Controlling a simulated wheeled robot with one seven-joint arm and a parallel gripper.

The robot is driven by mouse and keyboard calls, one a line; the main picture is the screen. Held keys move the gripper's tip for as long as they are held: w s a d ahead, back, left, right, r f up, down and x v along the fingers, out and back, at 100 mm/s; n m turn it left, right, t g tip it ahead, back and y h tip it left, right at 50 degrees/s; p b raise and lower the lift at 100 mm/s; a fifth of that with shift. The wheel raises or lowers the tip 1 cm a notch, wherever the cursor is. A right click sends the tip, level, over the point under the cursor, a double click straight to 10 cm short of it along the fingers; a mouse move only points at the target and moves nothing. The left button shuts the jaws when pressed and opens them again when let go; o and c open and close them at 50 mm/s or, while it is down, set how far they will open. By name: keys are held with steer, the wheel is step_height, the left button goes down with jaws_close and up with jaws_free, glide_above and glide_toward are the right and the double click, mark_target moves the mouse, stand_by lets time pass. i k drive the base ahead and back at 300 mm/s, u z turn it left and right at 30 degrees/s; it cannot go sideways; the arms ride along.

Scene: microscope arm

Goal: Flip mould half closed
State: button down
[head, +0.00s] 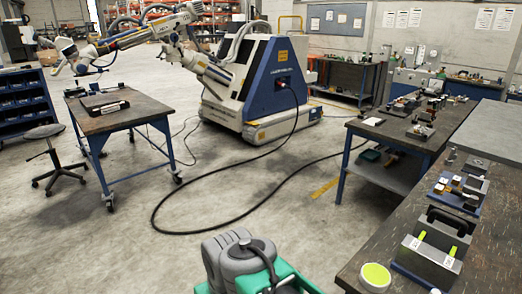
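On the workbench at the right of the head view is a grey metal block (434,258) with two yellow-green tabs, on a blue base. A dark arched handle-like part (446,221) stands just behind it. These may be the mould and its half, but I cannot tell for sure, nor how its halves are hinged. Behind them, a blue plate (450,201) carries several small orange, white and dark parts and a grey block. My gripper is not in view.
A round yellow-green lidded item (375,277) sits near the bench's front edge. A wheeled table (128,117) and stool (44,135) stand left. A large blue-and-white machine (262,85) with arms stands behind.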

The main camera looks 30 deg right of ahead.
mark_target(440, 236)
steer(key=u, duration=0.05)
steer(key=i, duration=1)
steer(key=z, duration=0.55)
steer(key=i, duration=0.65)
steer(key=z, duration=1.4)
steer(key=i, duration=0.85)
steer(key=z, duration=0.5)
steer(key=i, duration=0.9)
steer(key=z, duration=0.05)
